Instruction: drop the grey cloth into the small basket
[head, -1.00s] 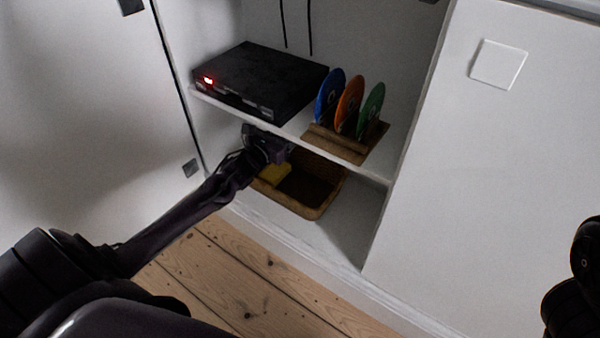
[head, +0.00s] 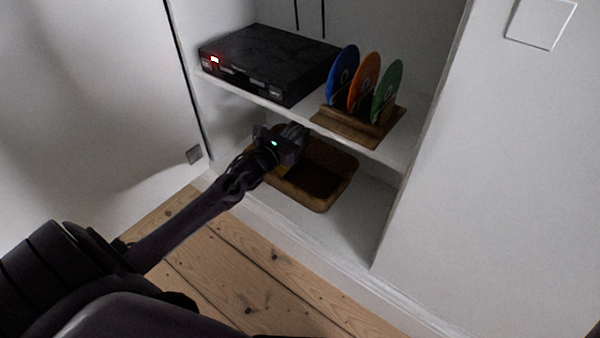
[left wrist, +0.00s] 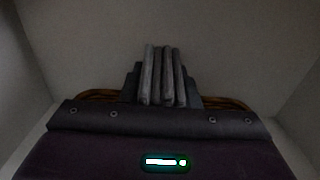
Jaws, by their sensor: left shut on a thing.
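The small brown wicker basket (head: 322,205) stands on the lower shelf of a white cabinet, in the middle of the head view. My left gripper (head: 293,138) is over the back left part of the basket, below the upper shelf. It is shut on the grey cloth, which shows in the left wrist view as upright grey folds (left wrist: 164,76) between the dark fingers. In the head view the cloth is hard to tell from the gripper. The basket's rim (left wrist: 228,102) shows behind the gripper in the left wrist view. My right gripper is out of view.
On the upper shelf (head: 262,103) are a black box (head: 268,62) with a red light and a wooden rack (head: 355,128) holding blue, orange and green discs. The lower shelf is clear right of the basket.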

